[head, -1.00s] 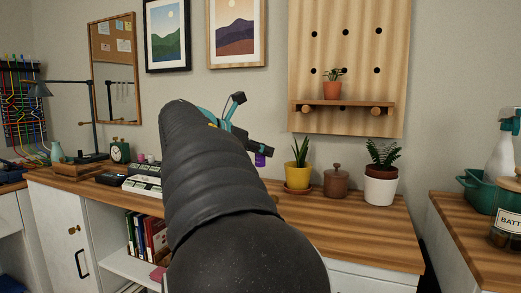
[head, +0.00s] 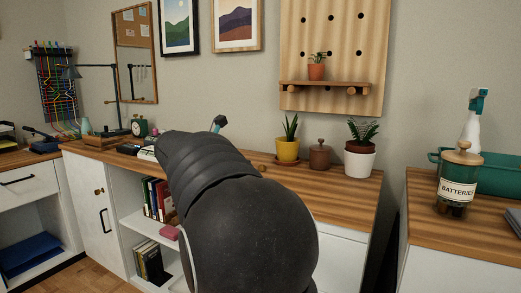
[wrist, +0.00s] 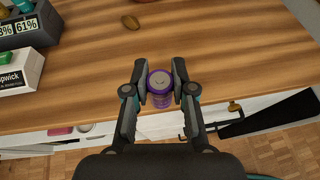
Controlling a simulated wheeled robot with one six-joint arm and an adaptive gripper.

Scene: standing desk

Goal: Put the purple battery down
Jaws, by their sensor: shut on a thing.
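My gripper (wrist: 160,73) is shut on the purple battery (wrist: 159,98) in the wrist view, with one finger on each side of it. The battery's round end faces the camera. It appears over the wooden desk top (wrist: 220,60), close to the front edge; I cannot tell its height above the wood. In the head view my arm hides the gripper and the battery.
A jar labelled BATTERIES (head: 459,185) stands on the right-hand counter (head: 490,243). A yellow pot (head: 287,150), a brown lidded jar (head: 320,155) and a white pot (head: 360,162) line the desk's back right. A box showing 61% (wrist: 30,30) sits left; bare wood lies between.

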